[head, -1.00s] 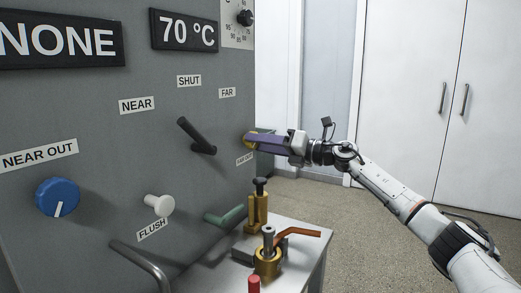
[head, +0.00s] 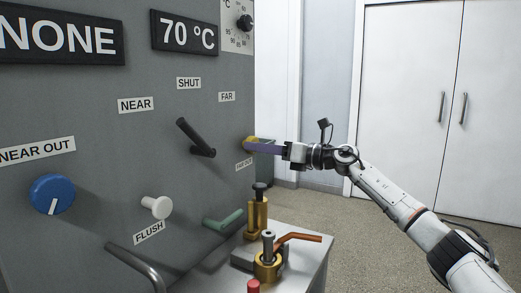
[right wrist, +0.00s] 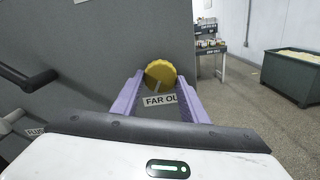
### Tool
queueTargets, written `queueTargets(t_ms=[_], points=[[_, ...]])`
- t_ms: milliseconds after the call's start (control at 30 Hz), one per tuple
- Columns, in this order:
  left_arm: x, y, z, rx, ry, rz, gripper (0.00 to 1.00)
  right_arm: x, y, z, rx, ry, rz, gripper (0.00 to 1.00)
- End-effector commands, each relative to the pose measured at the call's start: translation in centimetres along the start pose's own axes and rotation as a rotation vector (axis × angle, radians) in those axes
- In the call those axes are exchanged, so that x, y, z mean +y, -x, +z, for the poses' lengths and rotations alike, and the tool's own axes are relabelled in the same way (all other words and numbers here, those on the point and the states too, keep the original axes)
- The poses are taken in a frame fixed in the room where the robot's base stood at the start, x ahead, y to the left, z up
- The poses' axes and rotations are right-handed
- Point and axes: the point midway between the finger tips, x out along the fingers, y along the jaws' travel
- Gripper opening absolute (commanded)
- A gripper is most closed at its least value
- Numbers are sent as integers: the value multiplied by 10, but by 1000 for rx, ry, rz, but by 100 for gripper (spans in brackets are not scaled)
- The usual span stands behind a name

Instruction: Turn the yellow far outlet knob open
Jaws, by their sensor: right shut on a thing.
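The yellow far outlet knob (head: 249,143) is on the right edge of the grey panel, below the FAR label. My right gripper (head: 254,146) reaches it from the right and is shut on it. In the right wrist view the round, ridged knob (right wrist: 160,72) sits between the two purple fingers (right wrist: 160,80), with a pale mark low on its face. The FAR OUT label (right wrist: 160,100) is just below it and partly covered by a finger. My left gripper is not in view.
A black lever (head: 196,138), white flush knob (head: 157,207) and blue near outlet knob (head: 52,194) stick out of the panel. A green handle (head: 224,219) and brass fittings (head: 257,215) stand below the gripper.

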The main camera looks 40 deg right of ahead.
Motion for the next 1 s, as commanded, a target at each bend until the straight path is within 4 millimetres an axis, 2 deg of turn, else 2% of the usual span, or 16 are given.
queueTargets(t_ms=[167, 200, 300, 667, 1000], points=[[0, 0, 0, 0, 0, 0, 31, 0, 0, -2, 5, 6, 0, 17], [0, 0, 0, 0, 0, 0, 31, 0, 0, -2, 4, 6, 0, 42], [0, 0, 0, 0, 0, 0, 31, 0, 0, -1, 4, 5, 0, 58], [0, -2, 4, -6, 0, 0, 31, -1, 2, -1, 1, 3, -1, 59], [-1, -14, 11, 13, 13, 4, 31, -5, 38, -7, 5, 3, -7, 59]])
